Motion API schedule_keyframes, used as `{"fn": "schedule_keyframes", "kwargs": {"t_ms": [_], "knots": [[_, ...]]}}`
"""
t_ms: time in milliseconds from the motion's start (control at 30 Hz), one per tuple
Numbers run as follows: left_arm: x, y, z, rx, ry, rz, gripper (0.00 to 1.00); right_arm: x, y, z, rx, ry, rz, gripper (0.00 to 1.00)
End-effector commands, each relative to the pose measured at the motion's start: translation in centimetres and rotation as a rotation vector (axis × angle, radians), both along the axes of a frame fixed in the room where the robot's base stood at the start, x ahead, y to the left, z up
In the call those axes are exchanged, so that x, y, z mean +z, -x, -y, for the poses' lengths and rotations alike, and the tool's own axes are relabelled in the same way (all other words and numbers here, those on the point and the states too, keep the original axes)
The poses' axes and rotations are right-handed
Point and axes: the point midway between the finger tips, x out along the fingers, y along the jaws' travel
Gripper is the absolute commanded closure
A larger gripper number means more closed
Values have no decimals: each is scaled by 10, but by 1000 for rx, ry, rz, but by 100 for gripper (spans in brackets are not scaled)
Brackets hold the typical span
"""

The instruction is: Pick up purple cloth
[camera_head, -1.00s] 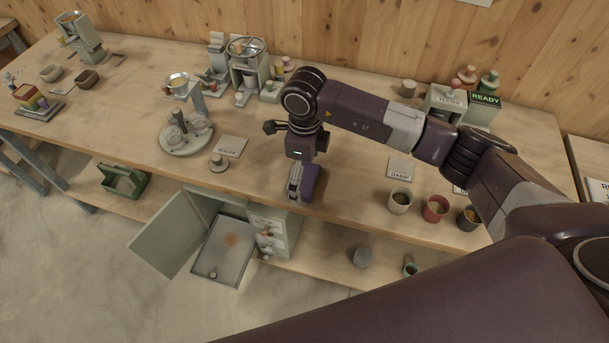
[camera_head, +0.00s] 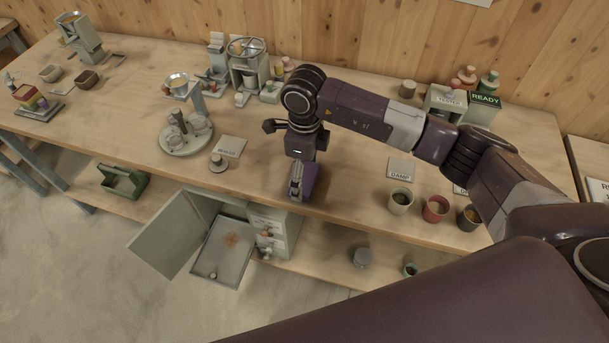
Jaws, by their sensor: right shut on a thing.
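The purple cloth (camera_head: 309,182) is at the front edge of the wooden workbench, below my right wrist. My right gripper (camera_head: 296,194) points down at it and is shut on it. The gripper's pale fingers cover the cloth's left part. I cannot tell whether the cloth is clear of the bench top. My left gripper is not in view.
Three small pots, including a red pot (camera_head: 435,208), stand to the right by the DAMP card (camera_head: 401,168). A round grey stand (camera_head: 187,139) is to the left. Below, an open cabinet door (camera_head: 173,238) sticks out in front of the bench.

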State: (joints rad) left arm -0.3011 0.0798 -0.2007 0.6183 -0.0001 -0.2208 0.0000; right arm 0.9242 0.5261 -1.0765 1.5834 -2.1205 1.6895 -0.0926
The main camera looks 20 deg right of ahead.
Motion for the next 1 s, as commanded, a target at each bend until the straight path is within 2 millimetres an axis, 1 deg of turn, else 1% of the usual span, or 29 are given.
{"fn": "schedule_keyframes", "kwargs": {"t_ms": [167,267,367,500,600,700,800,1000], "knots": [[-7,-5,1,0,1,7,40,21,-1,0,2,0,5,49],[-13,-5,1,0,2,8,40,42,-2,0,1,0,7,49],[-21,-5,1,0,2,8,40,71,-2,0,1,-1,9,49],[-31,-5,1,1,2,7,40,115,-2,0,2,0,9,49],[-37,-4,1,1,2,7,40,142,-1,0,2,1,8,49],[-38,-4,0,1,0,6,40,166,-1,1,-1,1,7,49],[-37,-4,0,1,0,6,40,181,-1,1,1,3,4,49],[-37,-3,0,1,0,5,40,194,0,0,0,1,2,49]]}}
